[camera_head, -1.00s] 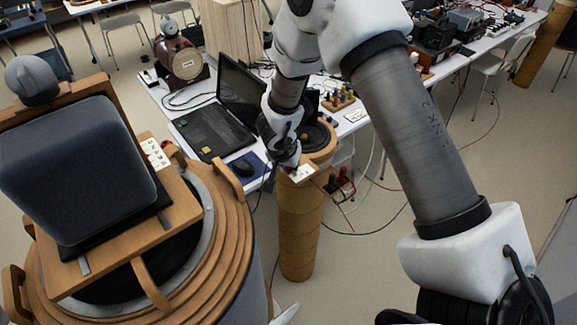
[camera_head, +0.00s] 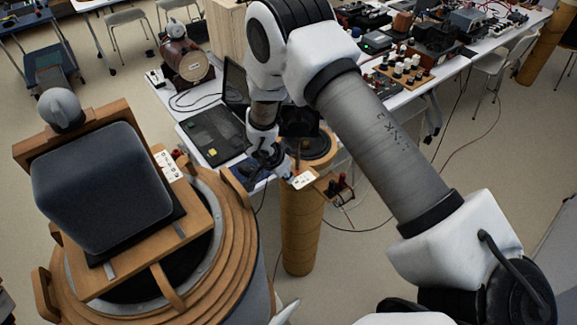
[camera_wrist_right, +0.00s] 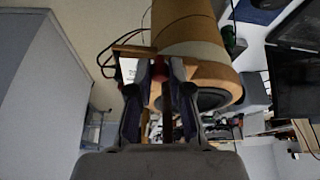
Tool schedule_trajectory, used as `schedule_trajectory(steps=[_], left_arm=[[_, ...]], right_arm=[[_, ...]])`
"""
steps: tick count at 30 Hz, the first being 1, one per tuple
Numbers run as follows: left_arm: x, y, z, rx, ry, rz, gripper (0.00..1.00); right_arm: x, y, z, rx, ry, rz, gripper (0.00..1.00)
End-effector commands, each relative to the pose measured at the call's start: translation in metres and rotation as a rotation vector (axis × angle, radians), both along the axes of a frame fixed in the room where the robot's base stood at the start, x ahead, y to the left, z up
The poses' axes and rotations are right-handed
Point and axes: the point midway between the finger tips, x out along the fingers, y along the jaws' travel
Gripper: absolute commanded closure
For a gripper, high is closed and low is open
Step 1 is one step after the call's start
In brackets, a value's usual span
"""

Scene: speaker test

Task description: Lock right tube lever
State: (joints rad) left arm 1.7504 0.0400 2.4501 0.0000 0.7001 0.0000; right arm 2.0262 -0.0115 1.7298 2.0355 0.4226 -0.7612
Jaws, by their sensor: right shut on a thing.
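The right tube (camera_head: 302,232) is a tall brown cylinder with a black speaker cone on top, standing in front of the table. A small wooden bracket with a white label (camera_head: 303,180) sticks out near its top. My right gripper (camera_head: 285,172) is at this bracket, beside the label. In the right wrist view, my right gripper (camera_wrist_right: 158,72) is shut on a small reddish piece (camera_wrist_right: 158,68) between its fingertips, probably the lever. The fingers hide most of it, and its lock position cannot be told. My left gripper is not in view.
A large round wooden drum (camera_head: 215,255) with a grey padded speaker (camera_head: 100,185) fills the left. Red and black terminals (camera_head: 338,188) stand right of the label. Cables trail over the floor on the right.

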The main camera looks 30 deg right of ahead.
Motion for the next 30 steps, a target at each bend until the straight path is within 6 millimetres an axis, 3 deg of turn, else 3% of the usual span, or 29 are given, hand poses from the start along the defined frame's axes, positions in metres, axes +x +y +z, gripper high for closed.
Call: schedule_trajectory(steps=[18,30], left_arm=[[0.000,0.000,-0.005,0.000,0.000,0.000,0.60],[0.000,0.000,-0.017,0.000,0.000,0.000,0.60]], right_arm=[[0.021,0.013,-0.004,0.000,0.001,-0.566,1.00],[0.030,0.014,-0.003,-0.001,0.001,-0.781,1.00]])
